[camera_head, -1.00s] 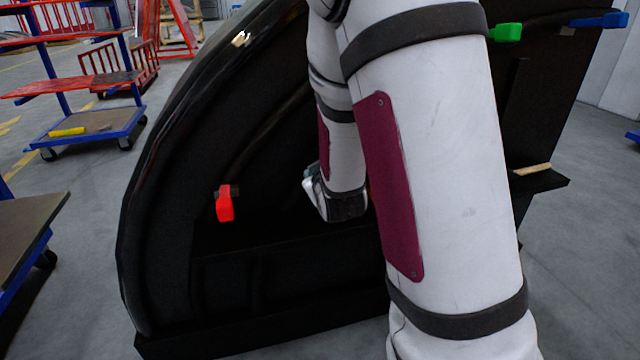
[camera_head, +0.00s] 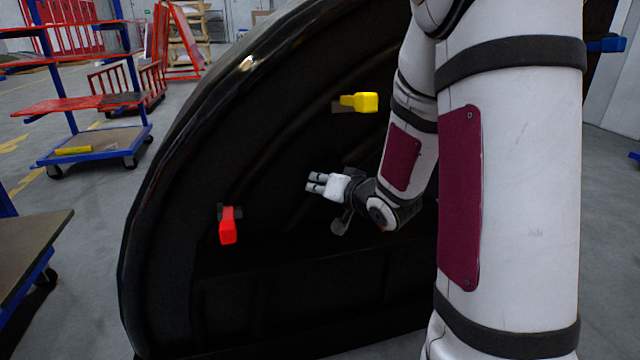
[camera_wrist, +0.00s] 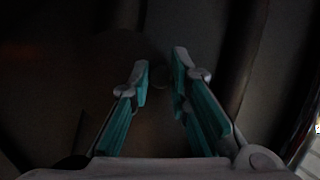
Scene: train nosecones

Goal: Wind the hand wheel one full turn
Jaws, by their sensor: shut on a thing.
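My gripper (camera_head: 316,183) is at the inner face of the dark nosecone, between the red and yellow handles. In the wrist view my gripper (camera_wrist: 160,72) has its teal-padded fingers close together, shut on a small, dim rounded thing. This looks like the hand wheel's knob (camera_wrist: 159,77), but it is very dark. The rest of the hand wheel cannot be made out against the black shell in either view.
The black nosecone (camera_head: 165,215) curves around my arm. A red handle (camera_head: 228,226) sticks out at left, a yellow one (camera_head: 360,102) above, a blue one (camera_head: 606,45) at far right. Carts (camera_head: 95,145) stand on the left; grey floor is open between.

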